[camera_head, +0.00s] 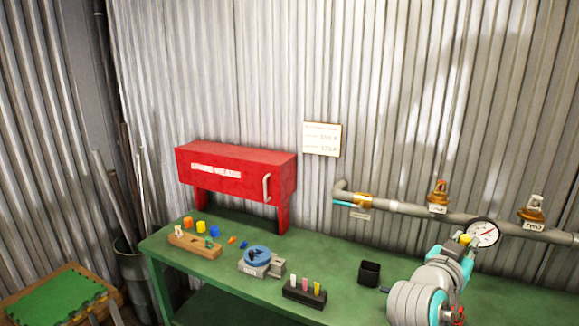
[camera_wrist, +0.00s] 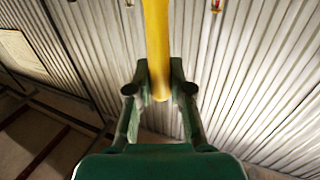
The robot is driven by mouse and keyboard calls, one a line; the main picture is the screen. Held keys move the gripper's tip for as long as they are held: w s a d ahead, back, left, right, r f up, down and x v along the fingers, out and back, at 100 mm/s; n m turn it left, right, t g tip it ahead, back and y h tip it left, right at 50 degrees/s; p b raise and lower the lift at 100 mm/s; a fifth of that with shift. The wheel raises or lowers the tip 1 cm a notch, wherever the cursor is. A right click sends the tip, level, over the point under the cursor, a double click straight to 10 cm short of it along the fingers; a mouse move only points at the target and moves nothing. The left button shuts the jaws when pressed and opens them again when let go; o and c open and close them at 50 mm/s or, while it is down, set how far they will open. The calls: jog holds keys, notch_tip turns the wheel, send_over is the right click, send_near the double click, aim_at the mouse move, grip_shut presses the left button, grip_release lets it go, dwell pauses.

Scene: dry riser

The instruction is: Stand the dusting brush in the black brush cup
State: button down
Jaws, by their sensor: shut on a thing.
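In the wrist view my gripper (camera_wrist: 160,92) is shut on a long yellow handle (camera_wrist: 157,40), which I take to be the dusting brush. The handle runs up out of the top of the picture, and no bristles show. The black brush cup (camera_head: 369,272) stands upright on the green bench, and I see nothing standing in it. In the head view my arm is at the lower right, to the right of the cup. The gripper is not clear there, and the brush cannot be made out with certainty.
The green bench (camera_head: 215,282) carries a black block with several coloured sticks (camera_head: 304,290), a blue disc on a grey base (camera_head: 258,258) and a wooden block (camera_head: 194,244). A red cabinet (camera_head: 235,172) stands behind. A pipe with a gauge (camera_head: 483,233) runs along the wall.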

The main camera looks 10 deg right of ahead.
jog(key=a+f+n+t+y, duration=0.2)
jog(key=a+f, duration=0.5)
jog(key=f, duration=0.5)
jog(key=a+f+n+t+y, duration=0.2)
jog(key=a+f, duration=0.5)
jog(key=f, duration=0.5)
jog(key=w+a+f+n+t+y, duration=0.1)
jog(key=a+f+n+t+y, duration=0.1)
jog(key=a+f+y, duration=0.3)
jog(key=a+f+n, duration=0.1)
jog(key=a+f, duration=0.2)
jog(key=f, duration=0.4)
jog(key=shift+t, duration=0.3)
jog(key=shift+w+a, duration=0.1)
